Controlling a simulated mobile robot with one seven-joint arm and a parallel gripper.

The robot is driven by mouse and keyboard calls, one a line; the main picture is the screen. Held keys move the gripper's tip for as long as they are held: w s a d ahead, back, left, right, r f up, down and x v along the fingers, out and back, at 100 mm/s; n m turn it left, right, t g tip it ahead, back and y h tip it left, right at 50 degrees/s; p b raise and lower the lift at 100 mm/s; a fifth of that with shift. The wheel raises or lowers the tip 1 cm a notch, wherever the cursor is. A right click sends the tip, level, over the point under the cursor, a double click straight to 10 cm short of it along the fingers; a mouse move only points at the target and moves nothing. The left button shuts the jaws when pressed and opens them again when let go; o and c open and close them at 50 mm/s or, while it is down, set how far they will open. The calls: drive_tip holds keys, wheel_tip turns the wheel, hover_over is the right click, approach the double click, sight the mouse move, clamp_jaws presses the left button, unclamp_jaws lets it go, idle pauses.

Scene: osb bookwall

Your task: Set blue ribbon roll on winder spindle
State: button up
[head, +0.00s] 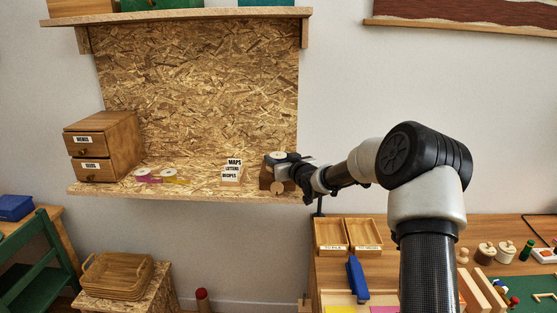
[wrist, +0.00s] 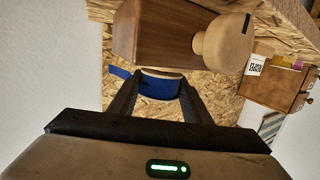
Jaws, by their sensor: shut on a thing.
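The blue ribbon roll (wrist: 161,86) is between the two fingers of my gripper (wrist: 157,98) in the wrist view, with a loose blue tail at its left. My gripper is shut on it. The brown wooden winder (wrist: 150,32) with its pale round knob (wrist: 222,45) is right beside the roll. In the head view, my gripper (head: 291,166) is at the winder (head: 266,181) at the shelf's right end. The spindle is hidden, so I cannot tell whether the roll is around it or only near it.
The OSB shelf (head: 205,188) also holds a pink ribbon roll (head: 143,173), a yellow ribbon roll (head: 171,175), a labelled card box (head: 232,173) and a two-drawer cabinet (head: 103,146). The back panel (head: 200,90) stands close behind. Shelf room is free between the rolls and card box.

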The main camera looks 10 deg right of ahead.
sight(278, 154)
drive_tip(key=o, duration=1.1)
drive_tip(key=shift+r, duration=0.1)
drive_tip(key=shift+r+p, duration=2.25)
drive_tip(key=shift+r, duration=2.2)
